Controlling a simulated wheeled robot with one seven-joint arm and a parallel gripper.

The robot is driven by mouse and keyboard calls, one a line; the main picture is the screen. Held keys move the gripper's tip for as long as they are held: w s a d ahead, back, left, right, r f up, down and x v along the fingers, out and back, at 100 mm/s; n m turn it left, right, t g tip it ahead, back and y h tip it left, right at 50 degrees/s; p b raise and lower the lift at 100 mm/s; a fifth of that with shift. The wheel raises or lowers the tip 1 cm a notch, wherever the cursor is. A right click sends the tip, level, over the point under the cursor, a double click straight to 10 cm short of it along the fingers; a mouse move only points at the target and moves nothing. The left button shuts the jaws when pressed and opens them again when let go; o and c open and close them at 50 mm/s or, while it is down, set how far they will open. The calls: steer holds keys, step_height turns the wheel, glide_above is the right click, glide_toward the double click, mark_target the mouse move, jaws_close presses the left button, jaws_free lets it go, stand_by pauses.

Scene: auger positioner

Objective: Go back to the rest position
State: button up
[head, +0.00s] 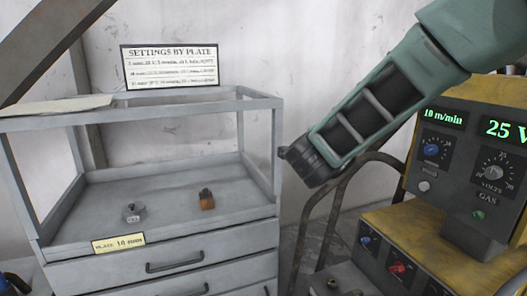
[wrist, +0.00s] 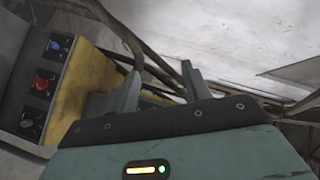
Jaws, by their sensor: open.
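My gripper (wrist: 161,78) shows in the wrist view with its two grey fingers apart and nothing between them. Behind it are the yellow-edged machine panel with a red knob (wrist: 41,83) and a blue knob, at the left, and dark cables. In the head view my green arm comes down from the upper right, and its dark lower end is in front of the wall, between the cart and the machine. I cannot make out the fingers in the head view.
A grey cart (head: 262,213) with drawers stands at the left, carrying two small parts, a "PLATE 10 mm" tag (head: 118,243) and a settings sign (head: 170,67). The welding machine (head: 455,190) at the right reads 10 m/min and 25 V.

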steer(key=s+a+n+y+p, duration=0.2)
steer(key=s+a+n+y, duration=0.2)
steer(key=a+n+y, duration=0.35)
steer(key=s+a+f+n+g+y+p, duration=0.2)
steer(key=s+a+n+g+y, duration=0.4)
steer(key=s+n, duration=0.5)
steer(key=s+d+f+n+g+h+p, duration=0.1)
steer(key=s+d+n+g+h, duration=0.2)
steer(key=s, duration=0.8)
steer(key=s+d+f+n+g+h+p, duration=0.2)
steer(key=s+d, duration=0.5)
steer(key=s, duration=0.5)
steer(key=n+g+h, duration=0.1)
steer(key=n+g, duration=0.1)
steer(key=g, duration=0.1)
steer(key=shift+s+f+n, duration=0.15)
steer(key=shift+f+n, duration=0.1)
steer(key=shift+n, duration=0.1)
steer(key=shift+d, duration=0.1)
